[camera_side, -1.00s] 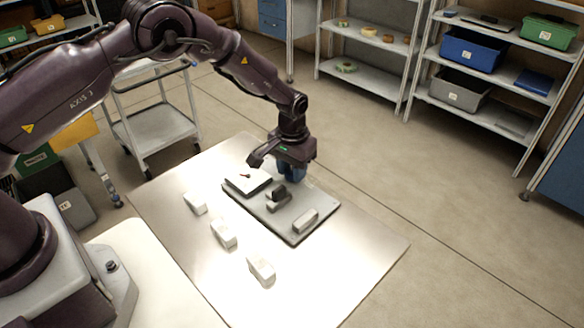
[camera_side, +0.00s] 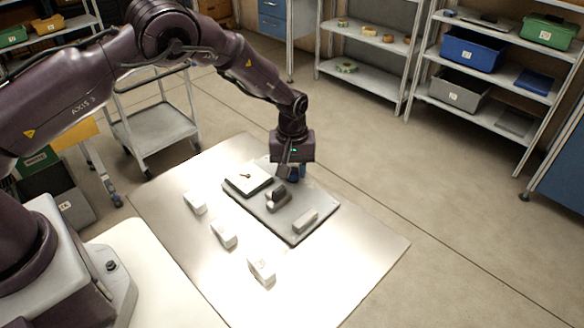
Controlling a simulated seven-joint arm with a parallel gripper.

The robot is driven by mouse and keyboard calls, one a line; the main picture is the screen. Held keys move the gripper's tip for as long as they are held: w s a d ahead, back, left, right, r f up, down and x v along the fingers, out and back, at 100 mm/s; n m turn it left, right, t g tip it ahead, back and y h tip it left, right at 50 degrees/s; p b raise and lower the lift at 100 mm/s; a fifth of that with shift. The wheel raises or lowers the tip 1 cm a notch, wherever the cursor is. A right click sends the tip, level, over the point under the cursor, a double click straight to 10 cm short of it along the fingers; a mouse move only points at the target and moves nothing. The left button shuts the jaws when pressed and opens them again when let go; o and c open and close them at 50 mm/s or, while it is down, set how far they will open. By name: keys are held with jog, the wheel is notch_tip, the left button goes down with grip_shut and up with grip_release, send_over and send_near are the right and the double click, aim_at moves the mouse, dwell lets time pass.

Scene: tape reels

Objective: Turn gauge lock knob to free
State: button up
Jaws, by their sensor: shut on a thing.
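The grey fixture plate (camera_side: 267,215) lies on the bench. A white gauge panel (camera_side: 243,183) with a small dark and red pointer sits at its left end. My gripper (camera_side: 293,177) points down at the plate's far edge, right of the gauge panel.
A dark block on a grey base (camera_side: 277,198) and a light grey block (camera_side: 305,220) stand on the plate near my gripper. Several white blocks (camera_side: 223,235) stand in a row left of the plate. The bench's right front (camera_side: 350,258) is clear.

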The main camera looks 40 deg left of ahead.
aim_at(292, 171)
jog(key=shift+r, duration=0.1)
dwell(0.3)
jog(key=o, duration=0.9)
notch_tip(292, 171, up, 13)
jog(key=shift+f, duration=0.1)
